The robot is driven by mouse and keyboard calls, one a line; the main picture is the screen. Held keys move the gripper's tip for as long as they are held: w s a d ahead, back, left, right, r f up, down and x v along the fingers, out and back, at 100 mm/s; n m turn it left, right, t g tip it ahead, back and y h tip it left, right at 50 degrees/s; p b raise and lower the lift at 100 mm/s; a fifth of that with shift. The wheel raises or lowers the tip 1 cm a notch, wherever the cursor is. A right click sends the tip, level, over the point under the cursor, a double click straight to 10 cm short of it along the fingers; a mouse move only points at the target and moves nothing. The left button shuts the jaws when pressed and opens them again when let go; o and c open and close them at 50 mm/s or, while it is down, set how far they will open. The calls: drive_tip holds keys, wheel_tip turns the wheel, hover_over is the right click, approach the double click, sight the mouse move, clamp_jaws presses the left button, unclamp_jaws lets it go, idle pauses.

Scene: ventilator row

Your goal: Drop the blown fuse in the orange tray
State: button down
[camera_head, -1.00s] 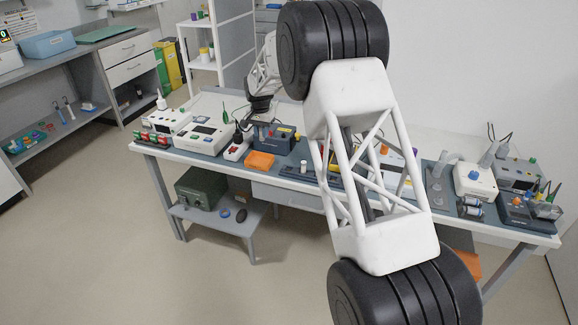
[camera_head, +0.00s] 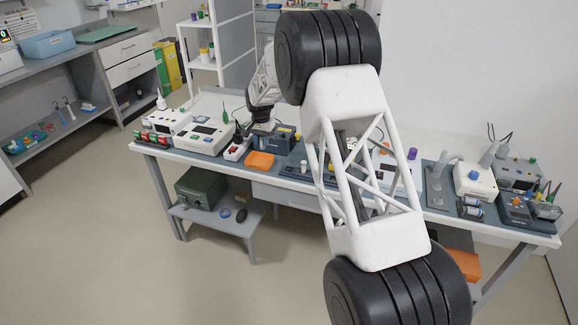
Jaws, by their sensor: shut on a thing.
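The orange tray (camera_head: 260,160) lies near the front edge of the blue-grey mat, in front of a dark blue device (camera_head: 277,143). My gripper (camera_head: 263,128) is small in view, at the back left end of the blue device and behind the tray. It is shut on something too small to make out. I cannot tell a fuse apart in this view, nor whether the gripper touches the device.
White instruments (camera_head: 203,137) stand further left. A small white cylinder (camera_head: 304,166) stands right of the tray. My large arm links hide the middle of the bench (camera_head: 462,224).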

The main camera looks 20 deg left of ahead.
drive_tip(key=shift+f, duration=1)
drive_tip(key=c, duration=0.9)
unclamp_jaws()
drive_tip(key=shift+r, duration=3.85)
drive_tip(key=shift+d+r, duration=0.1)
